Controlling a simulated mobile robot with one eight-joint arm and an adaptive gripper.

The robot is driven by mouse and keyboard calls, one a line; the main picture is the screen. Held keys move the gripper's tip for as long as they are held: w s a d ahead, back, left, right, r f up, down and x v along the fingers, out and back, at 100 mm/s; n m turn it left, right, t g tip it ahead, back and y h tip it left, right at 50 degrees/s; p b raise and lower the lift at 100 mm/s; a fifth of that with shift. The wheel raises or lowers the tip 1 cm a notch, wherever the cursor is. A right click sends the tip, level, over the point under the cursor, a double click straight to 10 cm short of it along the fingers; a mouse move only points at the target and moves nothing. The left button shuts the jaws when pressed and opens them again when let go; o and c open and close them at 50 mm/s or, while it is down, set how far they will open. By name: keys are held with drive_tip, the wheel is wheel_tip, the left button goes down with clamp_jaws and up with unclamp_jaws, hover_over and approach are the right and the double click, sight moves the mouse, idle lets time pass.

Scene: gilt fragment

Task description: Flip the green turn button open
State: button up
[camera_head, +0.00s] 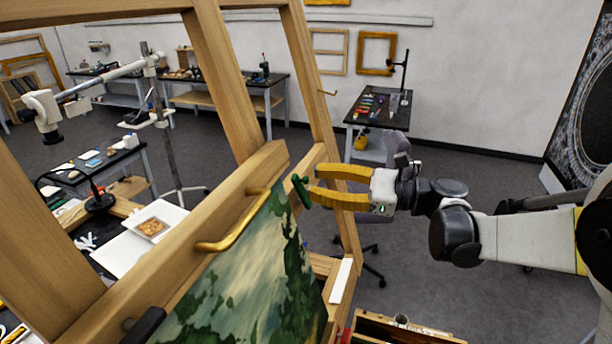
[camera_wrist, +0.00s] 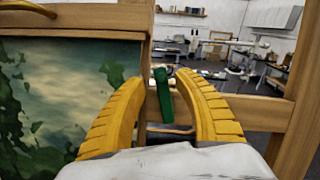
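The green turn button (camera_head: 301,190) sits near the top right corner of the painting (camera_head: 245,275), on the wooden easel frame (camera_head: 262,165). In the wrist view the green button (camera_wrist: 160,100) stands nearly upright, slightly tilted, between my fingers. My gripper (camera_head: 314,184) has yellow ribbed fingers, apart, reaching in from the right with the tips close to the button. In the wrist view my gripper (camera_wrist: 164,82) is open around the button, with a gap on each side. I cannot tell whether either finger touches it.
A gold curved handle-like piece (camera_head: 235,225) lies along the easel bar left of the button. A dark clip (camera_head: 145,325) is at the lower left. An open wooden drawer (camera_head: 400,328) is below my arm. Open floor (camera_head: 440,290) lies to the right.

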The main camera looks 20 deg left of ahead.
drive_tip(key=shift+a, duration=1.4)
clamp_jaws()
drive_tip(key=shift+w+f+m+t+b, duration=0.15)
drive_tip(key=shift+w+m+t+b, duration=0.2)
drive_tip(key=shift+m+b, duration=0.6)
drive_tip(key=shift+w+m+t+b, duration=0.25)
drive_tip(key=shift+w+m+b, duration=0.2)
drive_tip(key=shift+m, duration=0.5)
drive_tip(key=shift+w+r, duration=0.1)
drive_tip(key=shift+r, duration=0.2)
unclamp_jaws()
drive_tip(key=shift+d, duration=0.1)
